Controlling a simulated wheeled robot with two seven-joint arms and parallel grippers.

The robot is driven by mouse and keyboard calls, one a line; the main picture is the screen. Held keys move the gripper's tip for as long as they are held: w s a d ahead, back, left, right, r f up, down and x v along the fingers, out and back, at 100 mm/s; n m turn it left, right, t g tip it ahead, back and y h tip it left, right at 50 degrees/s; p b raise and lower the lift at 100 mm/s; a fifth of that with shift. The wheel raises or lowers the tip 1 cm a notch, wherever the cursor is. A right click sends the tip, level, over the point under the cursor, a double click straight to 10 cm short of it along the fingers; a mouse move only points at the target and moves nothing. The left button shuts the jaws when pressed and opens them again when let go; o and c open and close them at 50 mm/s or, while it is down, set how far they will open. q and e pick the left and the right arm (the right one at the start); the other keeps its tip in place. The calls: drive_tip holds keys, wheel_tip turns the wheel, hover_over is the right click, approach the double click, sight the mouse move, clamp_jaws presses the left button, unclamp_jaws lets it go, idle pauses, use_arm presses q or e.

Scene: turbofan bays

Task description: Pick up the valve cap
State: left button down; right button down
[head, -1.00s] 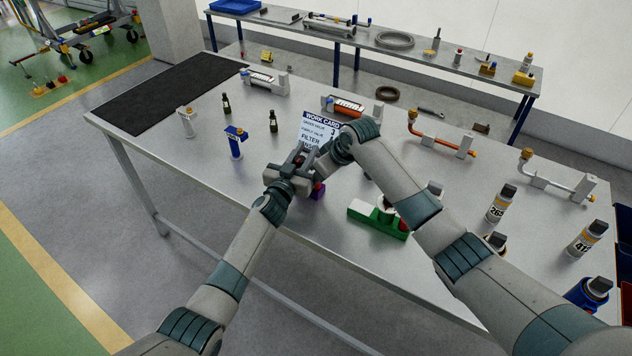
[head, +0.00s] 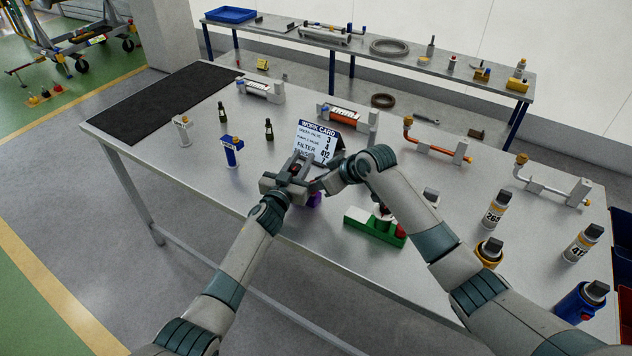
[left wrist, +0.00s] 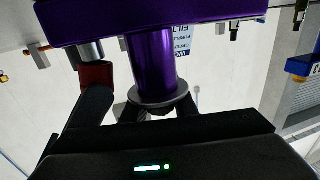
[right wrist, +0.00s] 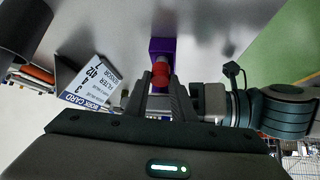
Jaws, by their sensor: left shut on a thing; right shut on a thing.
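A purple valve (head: 314,199) shows partly below my grippers in the head view. In the left wrist view its purple cylinder (left wrist: 152,62) and broad purple end stand above my left gripper (left wrist: 150,108), which is shut around the narrow end. The red cap (right wrist: 160,72) is between the fingertips of my right gripper (right wrist: 160,82), which is shut on it. The purple body shows just beyond the cap. The red cap is also at the left in the left wrist view (left wrist: 97,75), beside the purple cylinder. In the head view my left gripper (head: 292,172) and right gripper (head: 322,183) are close together.
A work card (head: 318,142) stands behind the grippers. A green and white block fixture (head: 374,227) is just right. A blue valve (head: 231,152) and a white one (head: 182,130) stand left. Labelled cans (head: 495,209) stand right. The table's front left is clear.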

drive_tip(key=shift+s+d+f, duration=0.1)
drive_tip(key=shift+s+d, duration=0.05)
drive_tip(key=shift+s, duration=0.05)
wheel_tip(320, 180, up, 6)
drive_tip(key=s+d, duration=0.1)
drive_tip(key=s+d+r+g+h, duration=0.2)
drive_tip(key=s+d, duration=1.2)
drive_tip(key=s, duration=0.1)
drive_tip(key=shift+s+d, duration=0.2)
drive_tip(key=shift+s, duration=0.1)
use_arm(q)
drive_tip(key=c, duration=1.4)
unclamp_jaws()
drive_tip(key=shift+o, duration=0.2)
drive_tip(key=v, duration=1.2)
